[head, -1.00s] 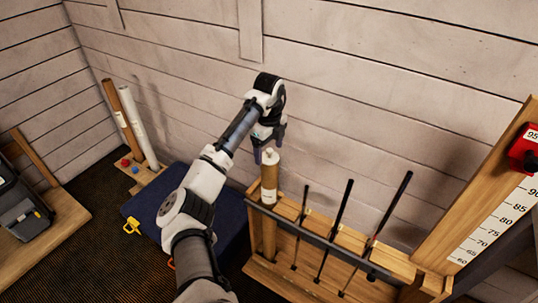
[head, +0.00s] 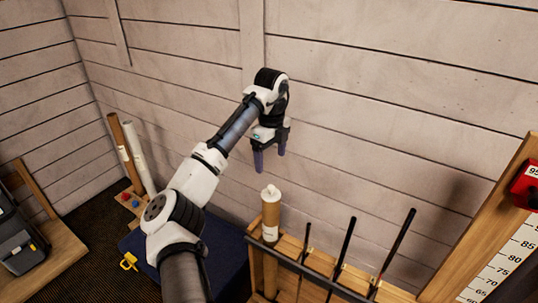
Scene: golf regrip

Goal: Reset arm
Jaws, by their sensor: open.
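My gripper (head: 269,160) hangs above the wooden rack, its two fingers pointing down and apart, with nothing between them. My arm reaches up from the bottom of the head view.
The wooden rack (head: 288,247) holds several dark clubs (head: 341,247) right of the tube. A ruler board (head: 497,265) with a red block (head: 527,186) stands at right. Brown (head: 126,152) and white (head: 139,157) tubes lean at back left. A grey case (head: 20,243) sits far left.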

